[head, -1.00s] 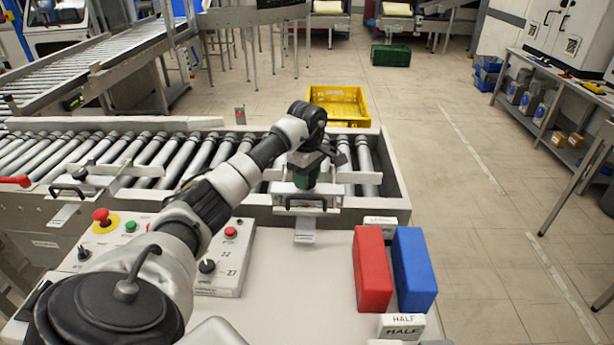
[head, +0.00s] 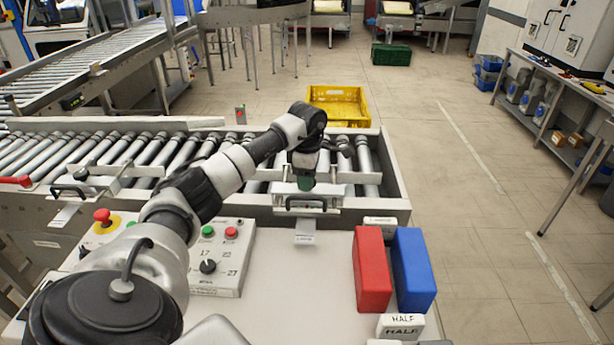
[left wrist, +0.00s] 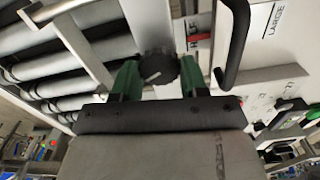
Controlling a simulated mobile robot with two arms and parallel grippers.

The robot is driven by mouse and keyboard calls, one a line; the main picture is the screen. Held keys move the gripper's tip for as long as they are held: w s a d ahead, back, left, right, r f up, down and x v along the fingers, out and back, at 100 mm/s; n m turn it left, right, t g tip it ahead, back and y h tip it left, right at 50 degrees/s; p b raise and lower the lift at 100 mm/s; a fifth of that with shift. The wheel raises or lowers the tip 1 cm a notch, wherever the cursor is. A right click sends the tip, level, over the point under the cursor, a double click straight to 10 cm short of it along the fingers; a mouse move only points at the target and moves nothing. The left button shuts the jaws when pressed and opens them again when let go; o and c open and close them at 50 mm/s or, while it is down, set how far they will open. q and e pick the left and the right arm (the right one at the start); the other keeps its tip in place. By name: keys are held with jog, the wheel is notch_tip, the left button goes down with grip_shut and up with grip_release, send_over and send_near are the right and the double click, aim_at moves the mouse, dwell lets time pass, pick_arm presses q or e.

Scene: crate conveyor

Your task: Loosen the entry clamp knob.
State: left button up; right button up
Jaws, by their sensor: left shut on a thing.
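My left gripper (head: 305,178) hangs from the arm over the near rail at the right end of the roller conveyor. In the left wrist view its two green fingers (left wrist: 159,80) are shut on a round black ribbed knob (left wrist: 156,64), one finger on each side. The knob has a pale mark on its face. In the head view the gripper hides this knob. The clamp plate (head: 288,188) and its black handle (head: 305,204) show below the fingers. Another dark knob (head: 81,174) sits on the left clamp, apart from my gripper. My right gripper is not seen.
A control box (head: 222,262) with buttons and a dial stands under my left arm. A red block (head: 372,270) and a blue block (head: 414,270) stand to the right on the bench. A yellow crate (head: 339,93) lies beyond the conveyor.

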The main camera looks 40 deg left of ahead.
pick_arm(q)
jog(key=n+p, duration=0.1)
jog(key=n, duration=0.5)
jog(key=shift+r, duration=0.15)
jog(key=n, duration=0.6)
jog(key=shift+p, duration=0.4)
jog(key=shift+n, duration=0.4)
jog(key=o, duration=0.9)
jog(key=shift+d, duration=0.1)
notch_tip(320, 180, up, 11)
jog(key=shift+f+b, duration=0.15)
jog(key=shift+b, duration=0.95)
